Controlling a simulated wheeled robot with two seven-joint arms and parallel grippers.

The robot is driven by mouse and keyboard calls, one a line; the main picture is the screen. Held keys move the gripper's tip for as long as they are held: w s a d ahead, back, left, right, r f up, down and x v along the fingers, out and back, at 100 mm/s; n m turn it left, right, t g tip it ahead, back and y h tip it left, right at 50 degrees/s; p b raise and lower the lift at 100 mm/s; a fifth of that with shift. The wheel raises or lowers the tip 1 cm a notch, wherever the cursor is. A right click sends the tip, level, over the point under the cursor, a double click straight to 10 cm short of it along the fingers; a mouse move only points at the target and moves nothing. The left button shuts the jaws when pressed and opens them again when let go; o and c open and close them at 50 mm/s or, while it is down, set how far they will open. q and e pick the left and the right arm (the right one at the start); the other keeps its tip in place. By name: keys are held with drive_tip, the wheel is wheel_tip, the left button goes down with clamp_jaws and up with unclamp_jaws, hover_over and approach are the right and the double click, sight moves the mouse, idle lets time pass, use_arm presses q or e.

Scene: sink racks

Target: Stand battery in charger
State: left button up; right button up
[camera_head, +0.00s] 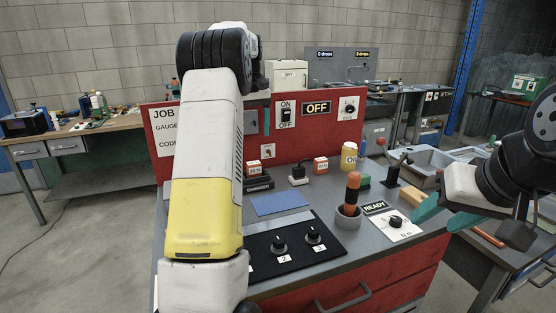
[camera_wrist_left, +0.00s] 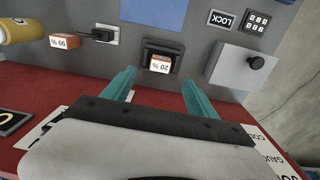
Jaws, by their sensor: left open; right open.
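A small orange-and-white battery block marked 20 % (camera_wrist_left: 160,63) sits at a black charger (camera_wrist_left: 163,47) in the left wrist view. In the head view this block (camera_head: 254,167) is on the black charger (camera_head: 258,184) beside my left arm; how it is seated is unclear. A second block marked 60 % (camera_wrist_left: 64,42) stands apart; it also shows in the head view (camera_head: 320,165). My right gripper (camera_head: 474,209) is open and empty at the right.
A black plug (camera_head: 299,172) sits between charger and second block. A yellow can (camera_head: 349,156), an orange-handled tool in a grey cup (camera_head: 348,217) and a black knob panel (camera_head: 290,243) stand on the bench. A blue mat (camera_head: 279,202) lies bare before the charger.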

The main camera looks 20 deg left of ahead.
use_arm(q)
drive_tip(key=s+d+r+m+t, duration=0.1)
drive_tip(key=s+d+r, duration=0.2)
drive_tip(key=s, duration=0.2)
drive_tip(key=s+d+r+m+t+h, duration=0.1)
drive_tip(key=s+d+r, duration=0.15)
drive_tip(key=s, duration=0.25)
drive_tip(key=s+d+r+m+t, duration=0.1)
drive_tip(key=s+d+r+m, duration=0.1)
drive_tip(key=s+d, duration=0.25)
drive_tip(key=s+d+f+m+t, duration=0.1)
drive_tip(key=s+d+f, duration=0.2)
drive_tip(key=s, duration=0.6)
drive_tip(key=s+d+f+m+t+h, duration=0.1)
drive_tip(key=s+d+f, duration=0.3)
drive_tip(key=s, duration=0.6)
drive_tip(key=shift+s+d+m+t, duration=0.15)
drive_tip(key=shift+d+m+t, duration=0.25)
drive_tip(key=shift+m, duration=0.4)
